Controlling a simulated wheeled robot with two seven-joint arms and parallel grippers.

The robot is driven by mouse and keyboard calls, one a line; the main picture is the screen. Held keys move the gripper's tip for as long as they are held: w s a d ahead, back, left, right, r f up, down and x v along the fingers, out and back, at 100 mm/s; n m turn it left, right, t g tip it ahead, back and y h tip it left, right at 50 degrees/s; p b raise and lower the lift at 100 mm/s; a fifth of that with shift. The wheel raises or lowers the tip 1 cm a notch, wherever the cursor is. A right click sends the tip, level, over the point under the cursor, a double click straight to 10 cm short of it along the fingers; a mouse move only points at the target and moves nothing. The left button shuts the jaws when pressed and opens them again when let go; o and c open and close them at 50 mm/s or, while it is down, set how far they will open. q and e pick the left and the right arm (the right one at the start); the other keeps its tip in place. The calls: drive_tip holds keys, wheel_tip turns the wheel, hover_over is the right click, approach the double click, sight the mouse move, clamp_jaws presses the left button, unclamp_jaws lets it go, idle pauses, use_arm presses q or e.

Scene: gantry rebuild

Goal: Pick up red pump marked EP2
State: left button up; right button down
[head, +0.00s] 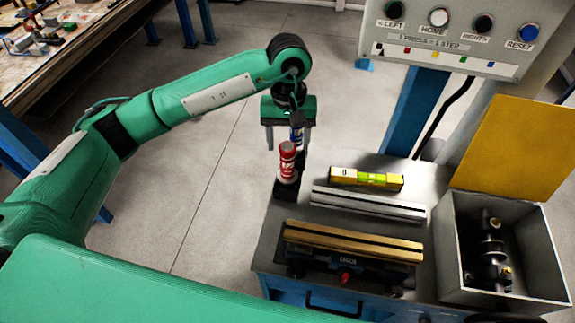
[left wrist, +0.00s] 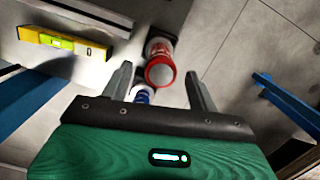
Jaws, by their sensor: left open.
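A red pump (head: 287,160) with a white lower part stands upright in a dark holder at the bench's left corner. Its white marking is too small to read. In the left wrist view the red pump (left wrist: 159,68) shows end-on between the fingers. A blue and white pump (head: 297,134) stands close behind it, partly hidden; it also shows in the left wrist view (left wrist: 143,95). My left gripper (head: 289,150) is open and empty, pointing down just above and behind the red pump. I cannot tell whether a finger touches either pump. My right gripper is not in view.
A grey box (head: 447,255) with dark parts stands at the right. A button panel (head: 450,32) hangs above.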

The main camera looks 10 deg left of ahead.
sight(288, 158)
use_arm(q)
drive_tip(key=shift+s+f, duration=0.1)
drive_tip(key=shift+f, duration=0.4)
wheel_tip(288, 158, down, 4)
drive_tip(key=p, duration=0.3)
drive_tip(key=shift+a+f, duration=0.1)
drive_tip(key=shift+s+f+p, duration=0.1)
drive_tip(key=shift+f+p, duration=0.25)
drive_tip(key=shift+f, duration=0.2)
clamp_jaws()
